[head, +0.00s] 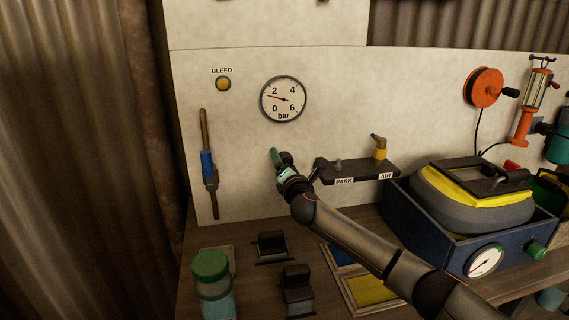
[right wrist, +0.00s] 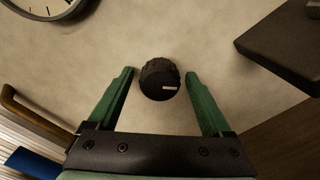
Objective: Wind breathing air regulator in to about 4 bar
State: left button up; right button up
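A black ribbed knob (right wrist: 160,79) with a pale mark sits on the pale wall panel. It lies between the fingertips of my right gripper (right wrist: 160,76), which is open, with a gap on each side. In the head view my right gripper (head: 280,163) is at the panel below the gauge, and the knob is hidden behind it. The round bar gauge (head: 283,99) has its red needle pointing left, between 0 and 2. Its lower part also shows in the right wrist view (right wrist: 47,6). My left gripper is not in view.
A dark shelf (head: 345,173) marked PARK and AIR, with a brass fitting (head: 380,150), juts out to the right. A blue-handled bar (head: 208,168) hangs at left. A blue box (head: 420,232) holds a helmet (head: 468,205). A green-lidded jar (head: 213,285) stands on the bench.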

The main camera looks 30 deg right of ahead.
grip_shut()
dwell(0.5)
jog(key=shift+m, duration=0.3)
